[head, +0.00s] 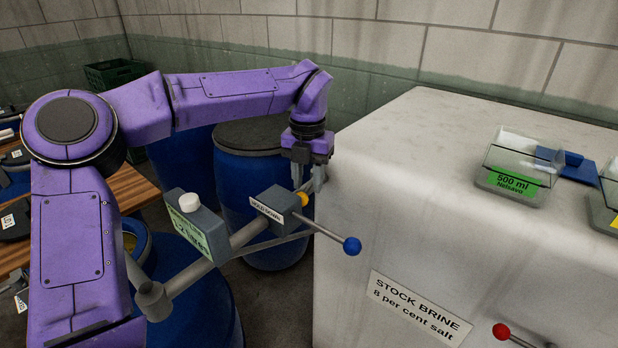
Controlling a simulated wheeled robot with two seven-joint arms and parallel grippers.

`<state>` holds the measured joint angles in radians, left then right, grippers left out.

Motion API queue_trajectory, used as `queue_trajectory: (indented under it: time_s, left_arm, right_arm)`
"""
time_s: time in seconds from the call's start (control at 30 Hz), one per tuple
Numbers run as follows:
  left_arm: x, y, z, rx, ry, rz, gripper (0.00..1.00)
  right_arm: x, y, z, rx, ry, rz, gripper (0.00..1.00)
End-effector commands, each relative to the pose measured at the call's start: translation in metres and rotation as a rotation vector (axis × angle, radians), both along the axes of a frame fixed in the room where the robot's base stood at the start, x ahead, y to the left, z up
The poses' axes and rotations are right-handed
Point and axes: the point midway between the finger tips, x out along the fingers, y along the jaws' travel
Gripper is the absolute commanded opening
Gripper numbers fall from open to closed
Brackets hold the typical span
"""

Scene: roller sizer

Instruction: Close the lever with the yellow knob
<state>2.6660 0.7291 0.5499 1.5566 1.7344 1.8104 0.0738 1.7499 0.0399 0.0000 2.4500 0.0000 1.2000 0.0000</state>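The yellow knob (303,198) shows just behind the grey block labelled "HOLD DOWN" (278,201) on the pipe. Its lever is mostly hidden by that block. My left gripper (309,184) points down right at the knob, beside the white tank's left edge. Its two fingers stand apart, with a gap between them. The knob is at the lower end of the left finger; I cannot tell whether they touch. My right gripper is not in view.
A lever with a blue knob (351,246) sticks out in front of the tank (400,210). A red-knobbed lever (501,331) is at lower right. A grey box with a white cap (195,222) sits on the pipe. Blue drums (235,185) stand behind.

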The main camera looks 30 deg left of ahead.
Motion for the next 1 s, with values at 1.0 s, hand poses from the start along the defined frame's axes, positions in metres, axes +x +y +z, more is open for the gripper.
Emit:
queue_trajectory:
  time_s: [1.0]
  left_arm:
    - [0.0006, -0.0002, 0.001, 0.0, -0.002, -0.001, 0.0]
  right_arm:
    - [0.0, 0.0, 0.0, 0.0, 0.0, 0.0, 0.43]
